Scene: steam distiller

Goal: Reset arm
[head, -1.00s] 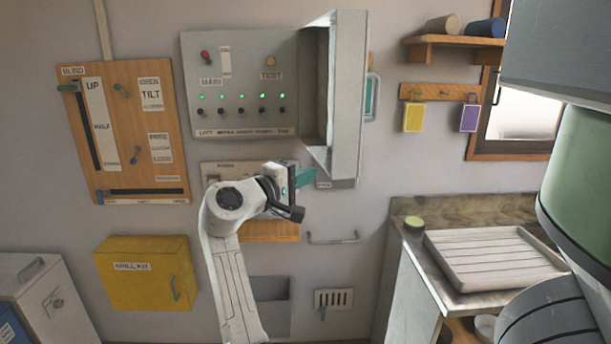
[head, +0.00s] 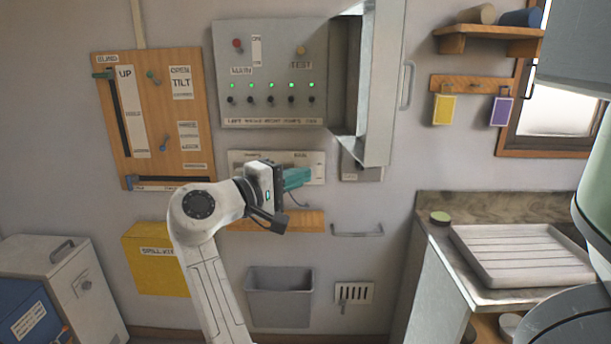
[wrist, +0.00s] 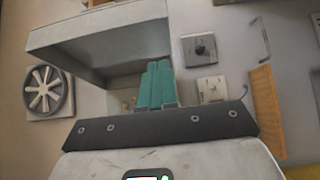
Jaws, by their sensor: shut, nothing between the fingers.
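My gripper (head: 297,178) is in the middle of the head view, its teal fingers pointing right and closed together with nothing between them. In the wrist view the fingers (wrist: 156,84) lie side by side. My gripper appears in front of the wall, below the grey control panel (head: 270,75). The panel's door (head: 384,85) stands open to the right, and several green lights glow on its face. My gripper partly covers a pale switch plate (head: 240,158) on the wall. I cannot tell how far it is from the wall.
A wooden blind board (head: 190,110) hangs at left, above a yellow box (head: 150,262). A grey bin (head: 280,296) and a vent (head: 354,293) are low on the wall. At right, a counter holds a ribbed tray (head: 520,258).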

